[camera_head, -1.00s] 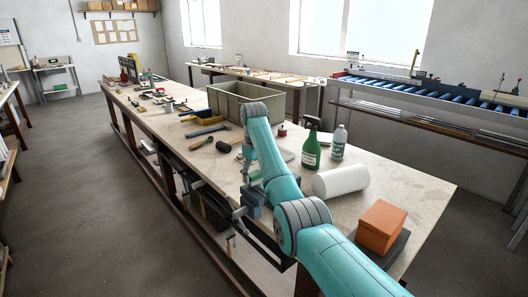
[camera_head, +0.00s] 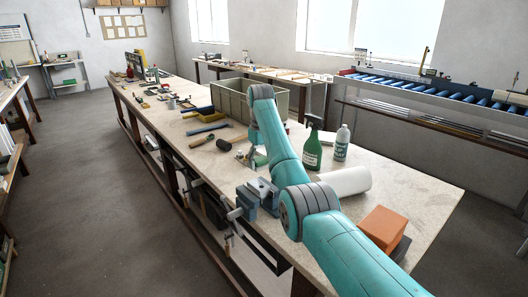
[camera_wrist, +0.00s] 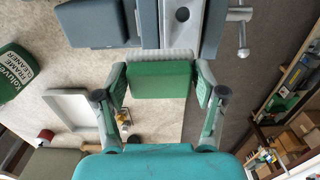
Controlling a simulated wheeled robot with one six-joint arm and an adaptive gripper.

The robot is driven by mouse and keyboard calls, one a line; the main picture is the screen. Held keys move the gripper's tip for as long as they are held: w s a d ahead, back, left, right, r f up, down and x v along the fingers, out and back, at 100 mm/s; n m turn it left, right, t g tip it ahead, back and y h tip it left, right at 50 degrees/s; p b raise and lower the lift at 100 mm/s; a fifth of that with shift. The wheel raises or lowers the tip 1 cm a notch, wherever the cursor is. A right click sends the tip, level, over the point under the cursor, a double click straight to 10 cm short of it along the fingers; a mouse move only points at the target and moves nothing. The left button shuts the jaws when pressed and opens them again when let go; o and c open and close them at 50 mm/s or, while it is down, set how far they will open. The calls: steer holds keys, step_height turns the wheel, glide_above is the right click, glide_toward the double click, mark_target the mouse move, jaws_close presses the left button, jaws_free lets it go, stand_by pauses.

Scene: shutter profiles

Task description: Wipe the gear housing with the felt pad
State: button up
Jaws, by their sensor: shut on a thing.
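My gripper (camera_wrist: 160,82) is shut on the felt pad (camera_wrist: 160,80), a green block with a pale grey edge along its far side, held between both fingers. In the head view the gripper (camera_head: 257,160) is partly hidden by my own arm, above the bench behind the vise. The vise (camera_head: 262,193) is grey-blue and mounted at the bench's front edge. It also shows at the top of the wrist view (camera_wrist: 182,22), beyond the pad.
An orange box (camera_head: 382,228) is nearer. A large crate (camera_head: 232,98), a mallet (camera_head: 225,144) and a white tray (camera_wrist: 72,108) are around.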

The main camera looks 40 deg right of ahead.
steer(key=shift+r, duration=1.75)
